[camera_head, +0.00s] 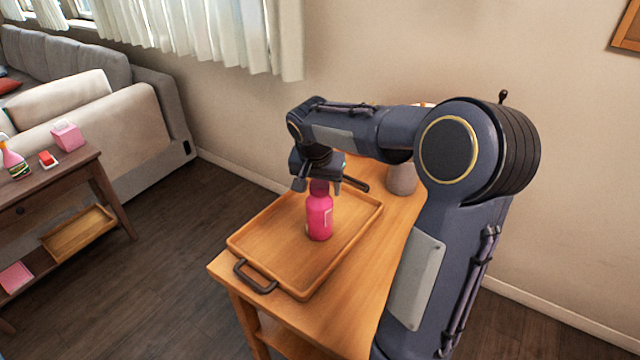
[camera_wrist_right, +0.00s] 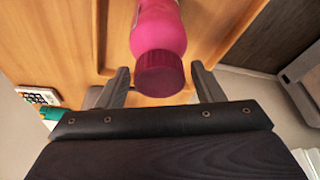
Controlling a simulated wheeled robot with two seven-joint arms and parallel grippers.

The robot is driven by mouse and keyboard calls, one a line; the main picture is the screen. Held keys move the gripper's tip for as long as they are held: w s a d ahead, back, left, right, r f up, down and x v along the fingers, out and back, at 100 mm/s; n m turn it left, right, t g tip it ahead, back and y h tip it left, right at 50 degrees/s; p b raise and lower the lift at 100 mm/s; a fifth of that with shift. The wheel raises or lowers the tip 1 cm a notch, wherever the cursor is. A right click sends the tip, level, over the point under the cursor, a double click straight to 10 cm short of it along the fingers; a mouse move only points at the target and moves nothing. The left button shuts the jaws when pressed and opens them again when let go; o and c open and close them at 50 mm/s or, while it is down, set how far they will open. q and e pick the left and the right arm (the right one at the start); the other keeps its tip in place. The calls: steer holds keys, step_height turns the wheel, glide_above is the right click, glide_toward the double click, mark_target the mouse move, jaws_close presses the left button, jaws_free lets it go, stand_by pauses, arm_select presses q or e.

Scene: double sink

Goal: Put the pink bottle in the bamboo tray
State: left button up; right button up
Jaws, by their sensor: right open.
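The pink bottle (camera_head: 320,216) stands upright in the bamboo tray (camera_head: 262,232), near the middle of its floor, in the head view. My right gripper (camera_head: 328,186) is just above the bottle's top and hides part of its cap. In the right wrist view the bottle (camera_wrist_right: 160,30) shows with its dark cap (camera_wrist_right: 159,73) towards me. The fingers of the right gripper (camera_wrist_right: 163,84) are spread apart, one on each side of the cap, with gaps between. My left gripper is not in view.
The tray sits on a wooden table (camera_head: 362,268) with a dark handle (camera_head: 254,278) at its near end. A grey vase (camera_head: 402,179) stands behind it, partly hidden by my arm. At left, a dark side table (camera_head: 60,185) carries a pink box (camera_head: 68,136) and another bottle (camera_head: 14,160).

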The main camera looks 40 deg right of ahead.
steer(key=shift+r, duration=0.1)
steer(key=v, duration=1.2)
steer(key=s+a+f+n+t+y, duration=0.1)
steer(key=s+a+f+n+y, duration=0.2)
steer(key=s+a, duration=0.6)
steer(key=s+a+f+n+t+y, duration=0.2)
steer(key=s+a+f+n+y, duration=0.1)
steer(key=s+a+f+n, duration=0.3)
steer(key=s+a+f, duration=0.2)
steer(key=s, duration=0.2)
steer(key=shift+a+t+y, duration=0.3)
steer(key=shift+a+y, duration=0.1)
steer(key=shift+s+f, duration=0.15)
steer(key=shift+s, duration=0.05)
